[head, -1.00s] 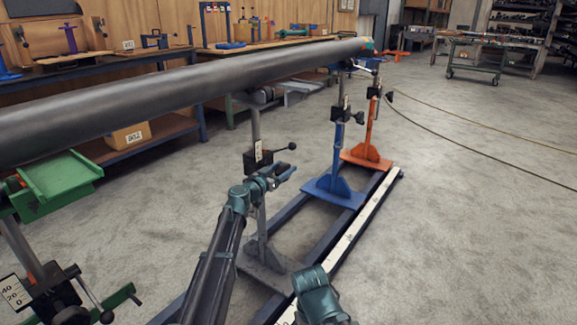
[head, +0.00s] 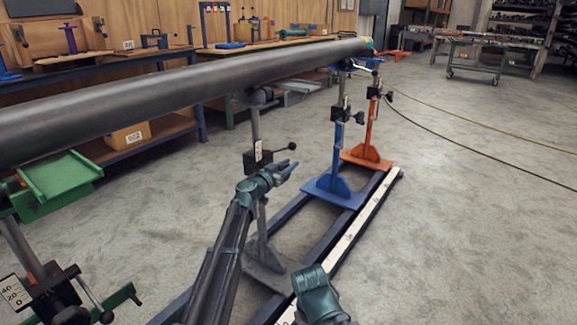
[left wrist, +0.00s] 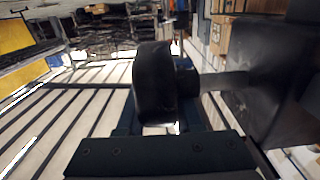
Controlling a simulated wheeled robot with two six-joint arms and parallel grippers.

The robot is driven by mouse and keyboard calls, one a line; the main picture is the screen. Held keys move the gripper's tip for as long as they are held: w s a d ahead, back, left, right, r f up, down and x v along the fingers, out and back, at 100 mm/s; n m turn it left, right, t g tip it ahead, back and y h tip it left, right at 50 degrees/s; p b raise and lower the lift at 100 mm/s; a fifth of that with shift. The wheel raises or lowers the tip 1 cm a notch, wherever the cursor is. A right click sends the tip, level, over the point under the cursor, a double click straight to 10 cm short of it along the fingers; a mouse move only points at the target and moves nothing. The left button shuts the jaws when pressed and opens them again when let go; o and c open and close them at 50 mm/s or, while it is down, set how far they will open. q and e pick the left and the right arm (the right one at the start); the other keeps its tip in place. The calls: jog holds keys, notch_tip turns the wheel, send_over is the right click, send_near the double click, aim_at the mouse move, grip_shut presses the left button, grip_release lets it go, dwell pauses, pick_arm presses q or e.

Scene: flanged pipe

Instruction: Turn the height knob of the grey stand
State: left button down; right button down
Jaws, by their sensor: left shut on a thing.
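The grey stand (head: 255,128) rises from the floor rails under the long dark pipe (head: 190,92). Its black clamp block, with a small scale and a ball-ended lever, is on the post. My left gripper (head: 287,169) is at this block, just below the lever. In the left wrist view the black round knob (left wrist: 153,84) sits between the fingers, its shaft running right to a dark block (left wrist: 275,85). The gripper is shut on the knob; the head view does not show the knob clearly.
A blue stand (head: 337,150) and an orange stand (head: 371,130) stand further along the rails. A green stand's cradle (head: 62,178) is at the left. Workbenches line the back wall. The floor right of the rails is clear apart from thin cables.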

pick_arm(q)
jog(key=shift+r+g+p, duration=0.2)
jog(key=shift+g+p, duration=0.1)
jog(key=shift+p, duration=0.45)
jog(key=shift+w+d+f+g+y+p, duration=0.1)
jog(key=shift+f+g+y+p, duration=0.5)
jog(key=shift+p, duration=0.9)
jog(key=shift+w+a+f+g+y+p, duration=0.15)
jog(key=shift+g+y+p, duration=0.5)
jog(key=shift+g+p, duration=0.7)
jog(key=shift+d+f+g+y+p, duration=0.15)
jog(key=shift+f+g+y+p, duration=0.4)
jog(key=shift+p, duration=1.15)
jog(key=shift+r, duration=0.1)
jog(key=c, duration=0.6)
grip_release()
jog(key=shift+o, duration=0.2)
jog(key=shift+s, duration=0.1)
